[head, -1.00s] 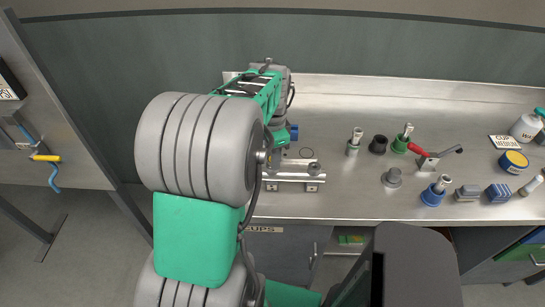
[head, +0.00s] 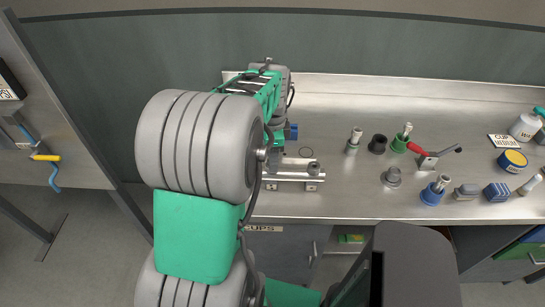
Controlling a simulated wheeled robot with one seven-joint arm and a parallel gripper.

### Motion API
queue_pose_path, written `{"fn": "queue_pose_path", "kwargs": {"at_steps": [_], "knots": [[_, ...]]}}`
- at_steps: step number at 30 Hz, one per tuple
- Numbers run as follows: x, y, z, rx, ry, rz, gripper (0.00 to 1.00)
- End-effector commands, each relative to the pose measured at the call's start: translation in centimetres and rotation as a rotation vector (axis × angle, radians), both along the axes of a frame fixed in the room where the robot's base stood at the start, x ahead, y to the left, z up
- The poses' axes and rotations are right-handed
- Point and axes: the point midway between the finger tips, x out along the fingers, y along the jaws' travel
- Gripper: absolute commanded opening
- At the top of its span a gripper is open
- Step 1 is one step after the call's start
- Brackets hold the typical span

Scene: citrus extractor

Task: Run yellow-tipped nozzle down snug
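No nozzle with a yellow tip can be made out. The metal nozzle-like pieces in view are a grey one standing on the bench (head: 354,142), one in a green holder (head: 400,145) and one in a blue holder (head: 432,197). My arm reaches over the left part of the bench, beside a metal fixture with a rail (head: 295,172). My gripper's fingers are hidden behind my own arm, so what they hold or touch does not show. A small blue part (head: 293,131) shows just right of my wrist.
The bench between fixture and holders is mostly bare.

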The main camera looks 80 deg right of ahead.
Motion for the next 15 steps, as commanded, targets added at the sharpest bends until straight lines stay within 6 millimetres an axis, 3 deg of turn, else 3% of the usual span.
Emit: {"fn": "queue_pose_path", "kwargs": {"at_steps": [15], "knots": [[0.06,-0.02,0.02,0.000,0.000,0.162,0.39]]}}
